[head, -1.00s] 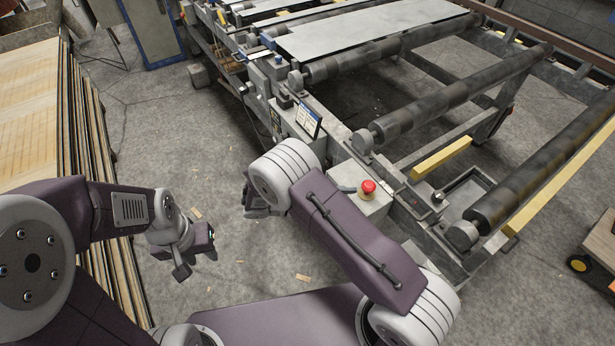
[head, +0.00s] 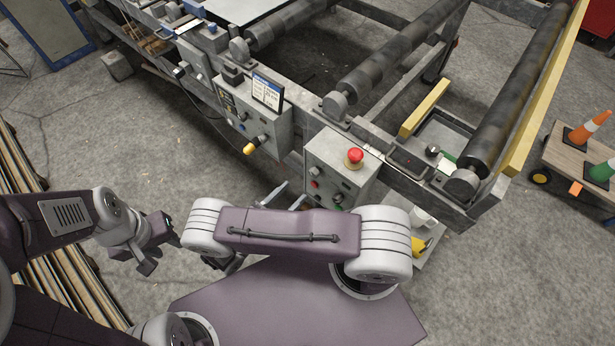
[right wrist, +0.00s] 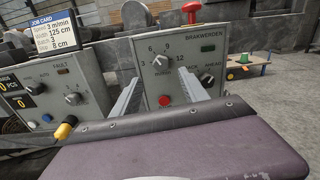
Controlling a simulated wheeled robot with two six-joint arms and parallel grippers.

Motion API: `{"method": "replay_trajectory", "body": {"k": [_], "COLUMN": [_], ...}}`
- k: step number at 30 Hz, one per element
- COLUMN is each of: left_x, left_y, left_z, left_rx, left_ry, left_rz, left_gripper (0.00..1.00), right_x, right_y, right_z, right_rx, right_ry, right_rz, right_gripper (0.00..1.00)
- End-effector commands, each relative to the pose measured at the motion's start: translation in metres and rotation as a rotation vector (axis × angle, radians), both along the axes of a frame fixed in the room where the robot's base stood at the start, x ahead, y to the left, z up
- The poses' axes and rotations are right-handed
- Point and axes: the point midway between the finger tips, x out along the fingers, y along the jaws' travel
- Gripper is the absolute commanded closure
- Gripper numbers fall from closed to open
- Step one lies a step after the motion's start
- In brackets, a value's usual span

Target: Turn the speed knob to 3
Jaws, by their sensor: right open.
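The speed knob (right wrist: 160,60) is a small pointer knob on a grey control box (right wrist: 207,48), inside a dial with 3, 6, 9 and 12. Its pointer seems to slant up-left, but the exact setting is too small to read. My right gripper (right wrist: 160,78) is open and empty; its two fingers stand apart in front of the box, below and either side of the knob. In the head view the right gripper (head: 287,198) is in front of the control box (head: 352,183). My left gripper (head: 157,246) is open and empty over the floor at left.
A red button (right wrist: 164,99) and an AHEAD/BACK switch (right wrist: 207,79) sit below the knob. A red emergency stop (head: 354,156) tops the box. A second panel (head: 262,125) with a yellow-handled control and a job card (right wrist: 50,30) reading speed 3 stands left.

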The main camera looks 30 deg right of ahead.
Motion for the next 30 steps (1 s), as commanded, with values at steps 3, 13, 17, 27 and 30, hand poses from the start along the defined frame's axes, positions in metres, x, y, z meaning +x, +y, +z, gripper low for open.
{"method": "replay_trajectory", "body": {"k": [3,13,17,27,30], "left_x": [0.000,0.000,0.000,0.000,0.000], "left_y": [0.000,0.000,0.000,0.000,0.000], "left_z": [0.006,0.012,0.012,0.011,0.011], "left_rx": [0.000,0.000,0.000,0.000,0.000], "left_ry": [0.000,0.000,0.000,0.000,0.000], "left_rz": [0.000,0.000,0.000,0.000,0.000], "left_gripper": [0.64,0.64,0.64,0.64,0.64], "right_x": [0.009,0.028,0.030,0.030,0.030], "right_y": [-0.025,-0.071,-0.073,-0.073,-0.073], "right_z": [0.002,0.001,0.000,0.000,0.000], "right_rx": [-0.002,0.001,0.002,0.002,0.002], "right_ry": [0.003,0.002,0.001,0.001,0.001], "right_rz": [-0.007,-0.004,-0.001,-0.001,-0.001], "right_gripper": [0.48,0.48,0.48,1.00,1.00]}}
